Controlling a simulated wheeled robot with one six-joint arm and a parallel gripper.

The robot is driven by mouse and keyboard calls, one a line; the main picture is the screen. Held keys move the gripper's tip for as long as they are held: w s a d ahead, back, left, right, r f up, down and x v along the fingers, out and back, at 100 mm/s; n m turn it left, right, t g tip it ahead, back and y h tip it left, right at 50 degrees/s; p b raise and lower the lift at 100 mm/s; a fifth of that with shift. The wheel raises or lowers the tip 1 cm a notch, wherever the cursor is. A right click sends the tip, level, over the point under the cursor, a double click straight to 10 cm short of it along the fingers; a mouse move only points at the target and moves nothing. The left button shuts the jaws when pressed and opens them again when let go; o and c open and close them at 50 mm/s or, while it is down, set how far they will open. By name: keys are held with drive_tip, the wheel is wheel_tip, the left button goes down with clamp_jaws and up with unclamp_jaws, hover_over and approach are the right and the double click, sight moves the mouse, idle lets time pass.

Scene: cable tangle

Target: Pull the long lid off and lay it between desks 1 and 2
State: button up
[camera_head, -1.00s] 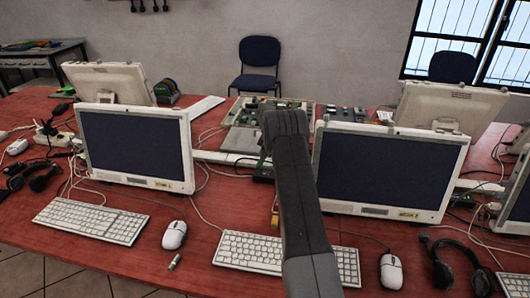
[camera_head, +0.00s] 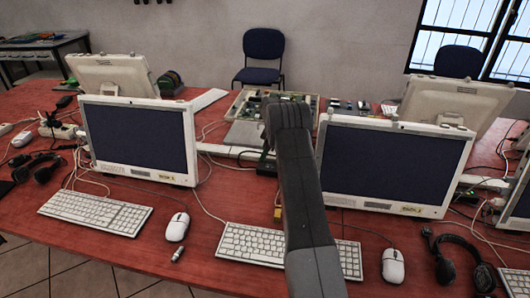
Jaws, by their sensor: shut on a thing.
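A long white strip, which looks like the lid of a cable channel (camera_head: 228,150), runs across the red table behind the monitors. Its middle is hidden behind my grey arm, and parts are behind the left monitor (camera_head: 140,142) and the right monitor (camera_head: 393,165). These two front monitors carry small labels, too small to read surely. My arm rises from the bottom of the picture to a bend in front of the gap between them.
Keyboards (camera_head: 95,212) and mice (camera_head: 177,227) stand before the monitors. An opened computer case (camera_head: 247,133) lies behind the gap. Loose cables run through the gap, by a small dark box (camera_head: 266,166). Headsets (camera_head: 460,262) lie at both sides. Some bare table shows left of my arm.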

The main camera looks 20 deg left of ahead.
drive_tip(key=shift+r, duration=0.25)
drive_tip(key=shift+r+p, duration=0.5)
drive_tip(key=shift+r, duration=1.55)
